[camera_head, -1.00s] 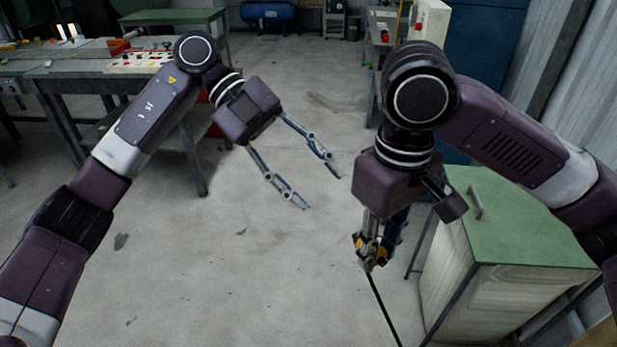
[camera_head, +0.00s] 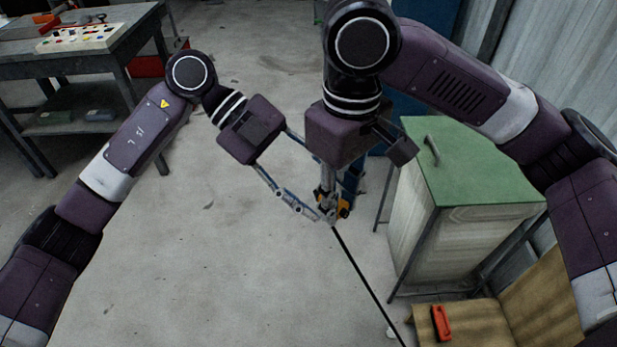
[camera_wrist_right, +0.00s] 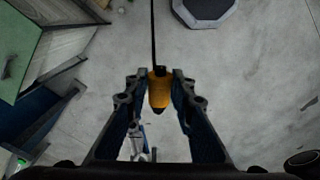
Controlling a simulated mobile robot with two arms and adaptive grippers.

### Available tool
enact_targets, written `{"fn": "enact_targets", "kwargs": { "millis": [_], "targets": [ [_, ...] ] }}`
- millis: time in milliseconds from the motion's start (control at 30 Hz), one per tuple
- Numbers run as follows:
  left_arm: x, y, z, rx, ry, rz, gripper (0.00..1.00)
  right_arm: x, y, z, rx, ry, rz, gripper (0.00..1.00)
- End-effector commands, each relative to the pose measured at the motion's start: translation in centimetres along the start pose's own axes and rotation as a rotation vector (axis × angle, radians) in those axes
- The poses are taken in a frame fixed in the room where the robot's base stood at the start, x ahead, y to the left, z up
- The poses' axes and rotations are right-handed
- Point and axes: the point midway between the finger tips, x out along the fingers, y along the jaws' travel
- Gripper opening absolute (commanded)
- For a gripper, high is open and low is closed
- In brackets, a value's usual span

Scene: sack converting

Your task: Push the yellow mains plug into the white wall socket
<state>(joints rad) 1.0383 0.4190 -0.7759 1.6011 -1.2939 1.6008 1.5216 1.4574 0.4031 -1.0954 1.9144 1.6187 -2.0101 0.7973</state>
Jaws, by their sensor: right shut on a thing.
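The yellow plug (camera_head: 343,209) is in the jaws of my right gripper (camera_head: 331,208), which is shut on it. In the right wrist view the plug (camera_wrist_right: 159,90) sits between both fingers, its black cable (camera_wrist_right: 153,35) running up to the frame's top edge. In the head view the cable (camera_head: 366,284) runs down to the bottom edge. My left gripper (camera_head: 318,193) is open, its fingers spread; one fingertip appears close beside the right gripper and the other is hidden behind it. Whether they touch I cannot tell. I cannot make out the white wall socket.
A green-topped cabinet (camera_head: 470,172) stands right of the grippers. A brown panelled seat or box (camera_head: 475,325) with a red object (camera_head: 441,322) on it lies in front of the cabinet. A workbench (camera_head: 125,50) stands at the back left. The middle floor (camera_head: 215,260) is clear.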

Motion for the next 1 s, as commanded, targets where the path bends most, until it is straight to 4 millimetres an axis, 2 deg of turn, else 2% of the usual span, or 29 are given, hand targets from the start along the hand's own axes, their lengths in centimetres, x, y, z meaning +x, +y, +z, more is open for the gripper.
{"fn": "enact_targets", "kwargs": {
  "millis": [233,633,667,700,833,1000],
  "targets": [
    [0.07,0.0,-0.01,0.0,0.0,0.0,0.44,-0.12,-0.01,-0.11,0.001,0.005,0.0,0.0],
    [0.03,-0.04,-0.02,0.0,0.0,-0.001,0.0,-0.11,-0.04,-0.1,0.0,0.005,-0.001,0.0],
    [0.01,-0.06,-0.03,0.001,0.0,-0.002,0.0,-0.11,-0.05,-0.1,0.0,0.005,-0.001,0.25],
    [0.01,-0.07,-0.03,0.001,0.0,-0.002,0.0,-0.1,-0.05,-0.1,0.0,0.005,-0.002,0.29],
    [-0.01,-0.07,-0.05,0.001,0.001,-0.002,0.0,-0.08,-0.03,-0.08,0.0,0.004,-0.001,0.43],
    [-0.04,-0.08,-0.04,0.001,0.0,-0.002,0.0,-0.06,0.0,-0.05,0.0,0.002,0.0,0.43]
  ]
}}
